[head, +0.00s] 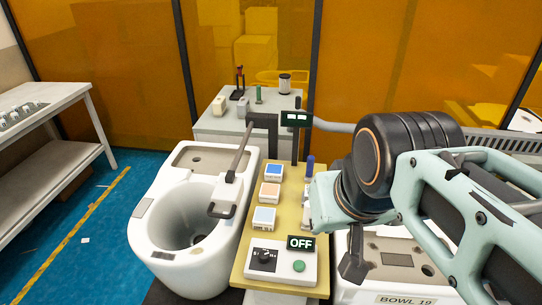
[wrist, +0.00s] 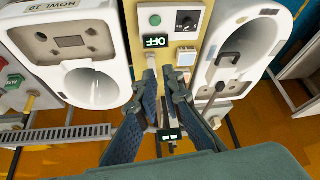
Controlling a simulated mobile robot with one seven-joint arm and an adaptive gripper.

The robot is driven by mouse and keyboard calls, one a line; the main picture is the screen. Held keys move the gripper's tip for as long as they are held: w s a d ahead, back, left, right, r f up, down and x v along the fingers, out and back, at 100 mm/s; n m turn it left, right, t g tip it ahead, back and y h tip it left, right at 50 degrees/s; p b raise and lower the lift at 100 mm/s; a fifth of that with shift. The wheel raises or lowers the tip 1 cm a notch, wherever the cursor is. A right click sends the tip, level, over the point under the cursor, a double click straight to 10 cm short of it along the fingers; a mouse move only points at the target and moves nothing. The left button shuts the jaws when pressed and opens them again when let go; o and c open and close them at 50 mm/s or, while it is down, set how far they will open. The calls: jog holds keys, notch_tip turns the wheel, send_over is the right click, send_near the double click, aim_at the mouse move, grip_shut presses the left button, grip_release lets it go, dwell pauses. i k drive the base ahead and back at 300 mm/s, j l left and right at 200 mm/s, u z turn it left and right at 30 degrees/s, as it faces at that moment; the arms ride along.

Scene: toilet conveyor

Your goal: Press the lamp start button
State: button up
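A green round button (head: 299,266) sits on a white control box (head: 272,276) at the near end of a yellow board, right of a black knob (head: 263,258). A black sign reading OFF (head: 301,242) stands behind it. In the wrist view the green button (wrist: 155,20) is at the top, with the OFF sign (wrist: 156,41) below it. My gripper (wrist: 160,74) shows there with its two fingers apart and nothing between them. Its tips appear below the sign, apart from the button. In the head view my arm comes from the right and the fingers are not clearly seen.
A white toilet bowl (head: 165,255) stands left of the yellow board (head: 240,262). Another bowl marked BOWL 19 (head: 405,299) is on the right, partly behind my arm. Blue (head: 274,171), orange and light-blue blocks sit on the board. A dark post with a small display (head: 297,118) rises behind.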

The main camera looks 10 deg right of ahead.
aim_at(299, 265)
jog(key=k+l+u, duration=0.1)
jog(key=l+u, duration=0.25)
jog(key=k+l+u, duration=0.1)
jog(key=l+u, duration=0.2)
jog(key=l, duration=0.15)
jog(key=k+l+u, duration=0.2)
jog(key=l+u, duration=0.15)
jog(key=j+z, duration=0.1)
jog(key=l+u, duration=0.1)
jog(key=i+l, duration=0.05)
